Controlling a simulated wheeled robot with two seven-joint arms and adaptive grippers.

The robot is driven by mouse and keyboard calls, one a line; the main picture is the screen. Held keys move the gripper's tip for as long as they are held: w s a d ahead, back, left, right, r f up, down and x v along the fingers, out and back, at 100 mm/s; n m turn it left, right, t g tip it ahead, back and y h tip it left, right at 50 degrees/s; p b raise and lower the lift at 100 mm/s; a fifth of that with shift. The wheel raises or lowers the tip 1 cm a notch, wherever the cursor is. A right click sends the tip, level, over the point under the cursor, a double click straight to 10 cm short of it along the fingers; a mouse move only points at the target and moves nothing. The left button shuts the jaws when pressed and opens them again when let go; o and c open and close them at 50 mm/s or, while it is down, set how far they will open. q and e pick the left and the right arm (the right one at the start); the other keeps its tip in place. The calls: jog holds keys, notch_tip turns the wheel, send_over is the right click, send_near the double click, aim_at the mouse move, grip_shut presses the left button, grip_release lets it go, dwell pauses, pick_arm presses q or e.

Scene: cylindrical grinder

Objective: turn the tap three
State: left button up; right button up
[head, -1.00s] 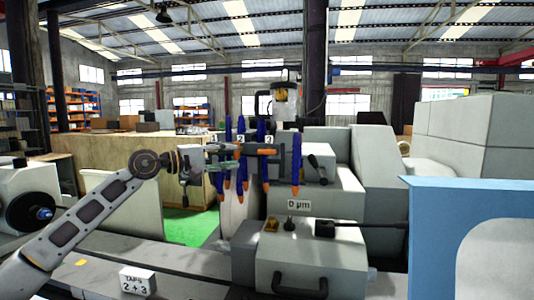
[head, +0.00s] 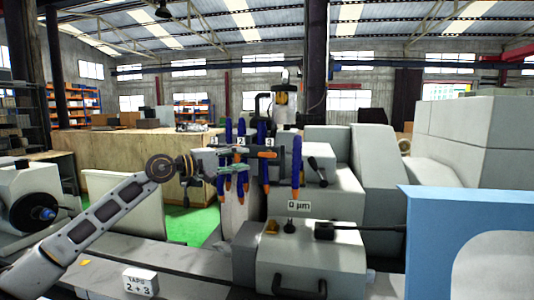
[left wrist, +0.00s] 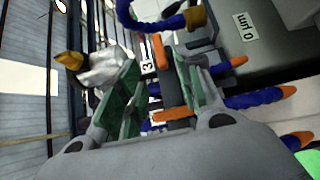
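Tap three has an orange handle (head: 266,155) that lies level below a white label "3" (head: 269,142), on a blue hose. In the left wrist view the handle (left wrist: 159,50) stands beside the label "3" (left wrist: 148,66), beyond the fingertips. My left gripper (head: 234,171) is at the row of blue hoses, left of tap three. In its wrist view the green-padded fingers (left wrist: 160,82) are apart, with nothing clamped. Another orange handle (left wrist: 172,114) shows lower between the fingers. Whether a finger touches any handle cannot be told. My right gripper is not in view.
Several blue hoses with orange nozzles (head: 296,180) hang close to the gripper. A grey machine block with a "0 µm" sign (head: 299,206) stands to the right. A sign "TAPS 2 + 3" (head: 140,281) stands at the front. A blue panel (head: 425,240) is at the right.

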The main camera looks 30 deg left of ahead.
aim_at(263, 155)
pick_arm(q)
jog(key=shift+p+x, duration=2.1)
jog(key=shift+x, duration=0.95)
jog(key=shift+p+x, duration=0.85)
jog(key=shift+x, duration=0.8)
jog(key=shift+w+d, duration=0.25)
jog(key=shift+w, duration=0.15)
jog(key=shift+w+d, duration=0.15)
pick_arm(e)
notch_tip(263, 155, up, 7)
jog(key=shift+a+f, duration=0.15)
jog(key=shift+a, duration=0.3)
